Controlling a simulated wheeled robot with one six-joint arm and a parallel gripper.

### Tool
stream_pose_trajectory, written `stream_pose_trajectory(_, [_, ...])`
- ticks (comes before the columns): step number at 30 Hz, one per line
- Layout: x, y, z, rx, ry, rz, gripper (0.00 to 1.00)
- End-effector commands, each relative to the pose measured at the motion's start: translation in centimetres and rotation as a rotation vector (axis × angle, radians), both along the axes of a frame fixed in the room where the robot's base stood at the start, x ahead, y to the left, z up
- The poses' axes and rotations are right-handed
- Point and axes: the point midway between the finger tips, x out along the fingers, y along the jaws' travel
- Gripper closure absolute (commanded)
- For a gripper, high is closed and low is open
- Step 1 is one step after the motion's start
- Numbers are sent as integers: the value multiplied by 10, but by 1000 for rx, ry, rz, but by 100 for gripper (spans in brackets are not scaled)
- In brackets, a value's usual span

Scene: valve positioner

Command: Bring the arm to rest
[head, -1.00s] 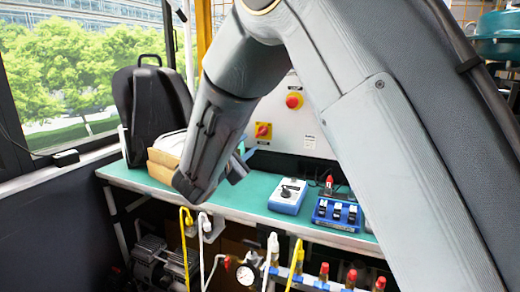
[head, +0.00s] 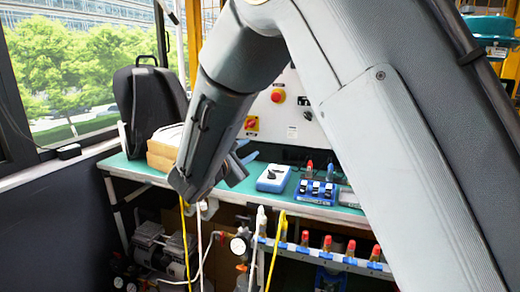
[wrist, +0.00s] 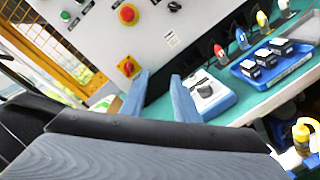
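My gripper (wrist: 158,80) shows two blue fingers standing apart in the wrist view, with nothing between them. It is open and empty, in front of the bench and the panel. In the head view my arm hangs bent across the middle, and my gripper (head: 248,160) is mostly hidden behind the wrist, with only blue finger parts showing. A blue-and-white device with a black knob (head: 273,178) lies on the green bench (head: 240,190). It also shows in the wrist view (wrist: 211,94), just right of the fingers; I see no contact.
A blue tray with black blocks (head: 317,192) sits on the bench. A panel with a red button (head: 278,96) stands behind. A black backpack (head: 150,103) and cardboard box (head: 163,150) are at left. Hoses and red-capped valves (head: 328,243) line the front below the bench.

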Motion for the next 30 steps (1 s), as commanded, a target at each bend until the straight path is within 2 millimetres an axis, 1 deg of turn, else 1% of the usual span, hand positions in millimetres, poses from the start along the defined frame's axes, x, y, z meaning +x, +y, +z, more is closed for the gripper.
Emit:
stream_pose_trajectory(5, [-10, -38, -7, 45, 61, -85, 72])
stream_pose_trajectory(8, [-20, -66, -14, 85, 108, -152, 72])
stream_pose_trajectory(11, [-35, -98, -23, 137, 161, -231, 72])
stream_pose_trajectory(14, [-58, -136, -33, 212, 227, -337, 72])
stream_pose_trajectory(15, [-71, -153, -38, 253, 259, -388, 72])
stream_pose_trajectory(17, [-96, -181, -47, 329, 311, -480, 72])
stream_pose_trajectory(18, [-117, -199, -54, 391, 346, -551, 72])
stream_pose_trajectory(20, [-150, -223, -63, 494, 396, -656, 72])
stream_pose_trajectory(21, [-173, -234, -69, 566, 426, -726, 72])
stream_pose_trajectory(23, [-206, -247, -76, 679, 459, -827, 72])
stream_pose_trajectory(24, [-227, -252, -80, 758, 477, -893, 72])
stream_pose_trajectory(25, [-243, -255, -83, 819, 487, -941, 72])
stream_pose_trajectory(27, [-277, -257, -87, 964, 498, -1053, 72])
stream_pose_trajectory(30, [-316, -253, -88, 1177, 485, -1199, 72])
